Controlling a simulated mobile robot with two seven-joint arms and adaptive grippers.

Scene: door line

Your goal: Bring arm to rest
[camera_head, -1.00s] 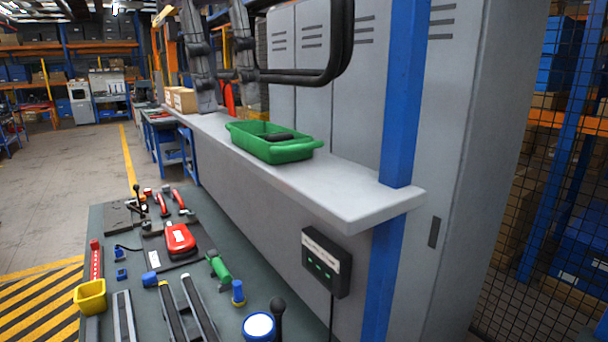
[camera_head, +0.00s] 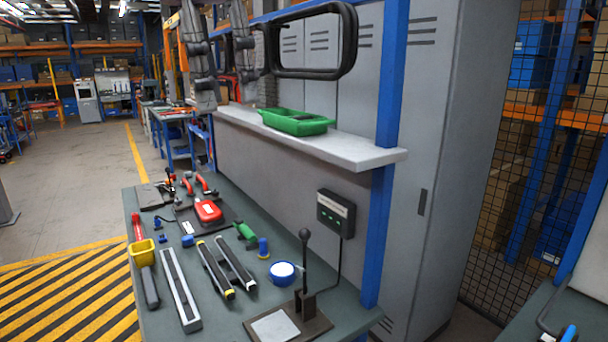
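The two grey fingers of my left gripper (camera_head: 222,88) hang down at the upper left of the head view. They stand apart, with no object visible between their tips, so the gripper looks open. Its upper part and most of the arm are cut off by the top edge. The fingers appear in front of the far part of the grey ledge (camera_head: 355,150). My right gripper is not in view.
A black tubular loop (camera_head: 350,40) shows right of the fingers; contact cannot be told. A green tray (camera_head: 297,127) sits on the ledge. The workbench (camera_head: 225,320) below holds several tools and an upright lever (camera_head: 305,265). Lockers (camera_head: 455,150) stand at right. Open floor lies left.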

